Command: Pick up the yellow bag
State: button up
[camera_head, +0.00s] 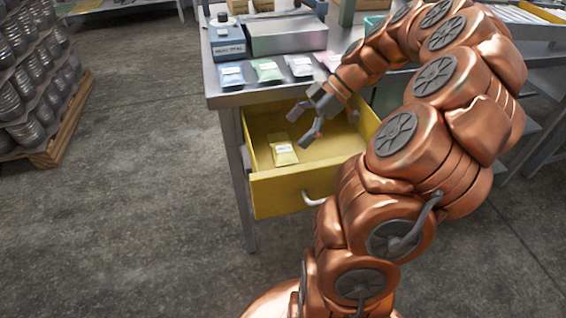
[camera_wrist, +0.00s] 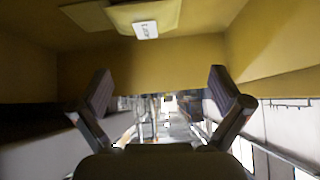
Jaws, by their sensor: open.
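The yellow bag (camera_head: 283,150) has a white label and lies inside the open yellow drawer (camera_head: 280,198), toward its left side. In the wrist view the bag (camera_wrist: 158,13) is at the top, its label facing the camera, beyond my fingertips. My gripper (camera_head: 298,127) is over the drawer, just above and to the right of the bag, with its fingers spread and nothing between them. In the wrist view my gripper (camera_wrist: 160,88) shows both dark finger pads wide apart, with the drawer's yellow wall behind them. The fingers look apart from the bag.
Blue (camera_head: 231,75), green (camera_head: 267,70), white (camera_head: 300,66) and pink (camera_head: 329,61) bags lie along the bench's front edge above the drawer. The drawer walls surround the bag. Open floor lies in front.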

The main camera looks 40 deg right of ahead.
aim_at(283, 149)
jog(key=shift+d+f+t, duration=0.15)
jog(key=shift+d+f, duration=0.25)
jog(key=shift+d, duration=0.2)
jog(key=shift+d+f+t, duration=0.15)
jog(key=shift+d+f, duration=0.2)
jog(key=shift+d, duration=0.25)
jog(key=shift+f+n, duration=0.2)
jog(key=shift+n, duration=0.1)
jog(key=shift+x, duration=3.7)
jog(key=shift+w+r, duration=0.1)
jog(key=c, duration=1.2)
jog(key=shift+r, duration=0.1)
